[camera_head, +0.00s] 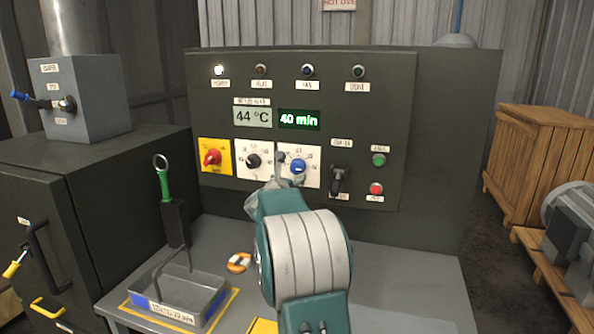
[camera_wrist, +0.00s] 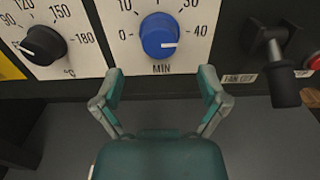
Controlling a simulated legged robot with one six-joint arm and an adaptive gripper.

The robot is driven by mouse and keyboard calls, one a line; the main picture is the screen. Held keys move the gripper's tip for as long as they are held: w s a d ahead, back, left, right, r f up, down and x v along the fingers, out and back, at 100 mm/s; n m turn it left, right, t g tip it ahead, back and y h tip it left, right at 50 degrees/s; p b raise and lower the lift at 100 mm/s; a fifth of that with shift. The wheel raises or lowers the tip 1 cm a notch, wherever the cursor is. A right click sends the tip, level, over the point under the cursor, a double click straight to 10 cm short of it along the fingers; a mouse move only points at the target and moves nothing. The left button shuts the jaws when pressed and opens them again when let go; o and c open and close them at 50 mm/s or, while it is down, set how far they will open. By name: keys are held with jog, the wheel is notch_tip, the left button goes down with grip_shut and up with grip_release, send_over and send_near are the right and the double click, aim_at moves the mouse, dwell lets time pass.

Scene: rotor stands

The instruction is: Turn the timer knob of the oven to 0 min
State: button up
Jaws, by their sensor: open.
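The timer knob (camera_wrist: 161,36) is a round blue dial on a white plate marked in MIN. Its white pointer line points right, toward the 40 mark; the 0 mark is on its left. In the head view the blue knob (camera_head: 298,167) is partly beside my arm, and the green display (camera_head: 299,119) above reads 40 min. My gripper (camera_wrist: 160,86) is open and empty, its two fingers spread below the knob and apart from it. In the head view my gripper (camera_head: 278,178) is in front of the panel, mostly hidden by my own arm.
A black temperature knob (camera_head: 253,161) and a red switch (camera_head: 211,158) are left of the timer. A black lever (camera_head: 339,181) sticks out on its right, with green (camera_head: 379,159) and red (camera_head: 376,188) buttons beyond. A grey tray (camera_head: 180,297) stands at lower left.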

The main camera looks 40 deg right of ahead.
aim_at(295, 170)
jog(key=x, duration=0.6)
jog(key=shift+d, duration=0.25)
jog(key=shift+a, duration=0.35)
jog(key=c, duration=1.1)
